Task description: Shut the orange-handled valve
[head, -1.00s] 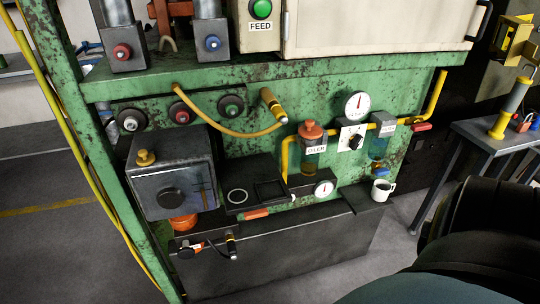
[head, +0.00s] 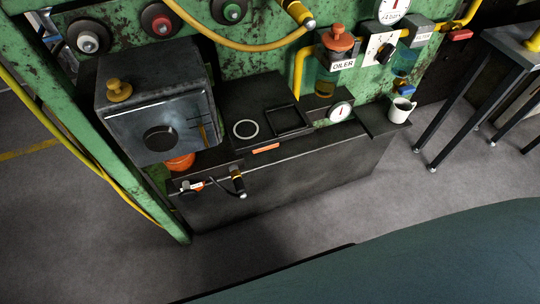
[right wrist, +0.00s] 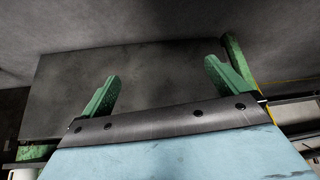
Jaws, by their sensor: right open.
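I see several orange parts in the head view, and cannot tell for sure which is the valve's handle. A short flat orange bar (head: 265,148) lies along the front edge of the dark ledge. An orange round part (head: 180,163) sits under the grey box, partly hidden. An orange cap (head: 338,38) tops the jar labelled OILER. A red-orange lever (head: 460,35) is at the far right on the yellow pipe. My right gripper (right wrist: 162,70) shows two green fingers spread apart with nothing between them, in front of a dark panel. My left gripper is not in view.
A grey box (head: 160,105) with a black knob stands left on the ledge. A metal-legged table (head: 500,60) is at right.

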